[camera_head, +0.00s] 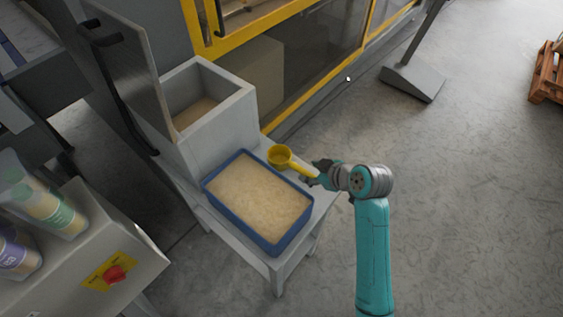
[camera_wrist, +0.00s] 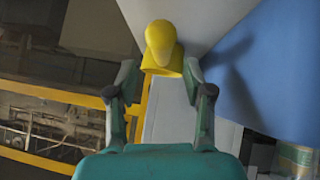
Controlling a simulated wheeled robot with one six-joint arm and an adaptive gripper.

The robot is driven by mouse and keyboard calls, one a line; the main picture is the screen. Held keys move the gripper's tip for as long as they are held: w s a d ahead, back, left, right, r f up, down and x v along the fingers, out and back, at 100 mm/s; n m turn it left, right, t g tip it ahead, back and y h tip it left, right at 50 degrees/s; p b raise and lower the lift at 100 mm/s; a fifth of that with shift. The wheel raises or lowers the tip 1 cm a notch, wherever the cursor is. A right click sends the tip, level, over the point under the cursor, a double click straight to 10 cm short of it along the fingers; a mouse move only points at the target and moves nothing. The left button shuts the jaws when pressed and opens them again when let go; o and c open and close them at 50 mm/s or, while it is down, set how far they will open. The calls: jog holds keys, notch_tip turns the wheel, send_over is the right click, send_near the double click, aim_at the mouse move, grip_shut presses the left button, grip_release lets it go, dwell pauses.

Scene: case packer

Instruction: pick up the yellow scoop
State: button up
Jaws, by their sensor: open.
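The yellow scoop (camera_head: 279,156) lies on the grey stand, beside the upper right edge of the blue tray (camera_head: 258,237). Its round cup points left and its handle points right, toward my gripper (camera_head: 314,174). In the wrist view the scoop (camera_wrist: 160,42) shows just ahead of my gripper (camera_wrist: 159,76), in line with the gap between the fingers. The fingers are open, one on each side of the gap. I cannot tell whether they touch the handle. In the head view the handle's far end is partly hidden by my gripper.
The blue tray is filled with pale grains. A grey open bin (camera_head: 218,127) with a raised lid (camera_head: 128,72) stands behind it. A yellow-framed machine (camera_head: 300,60) is behind the stand. A control box with a red button (camera_head: 114,274) is at lower left. Open floor lies right.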

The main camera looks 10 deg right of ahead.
aim_at(304, 171)
jog(key=shift+x, duration=2.8)
jog(key=shift+a, duration=0.1)
grip_shut()
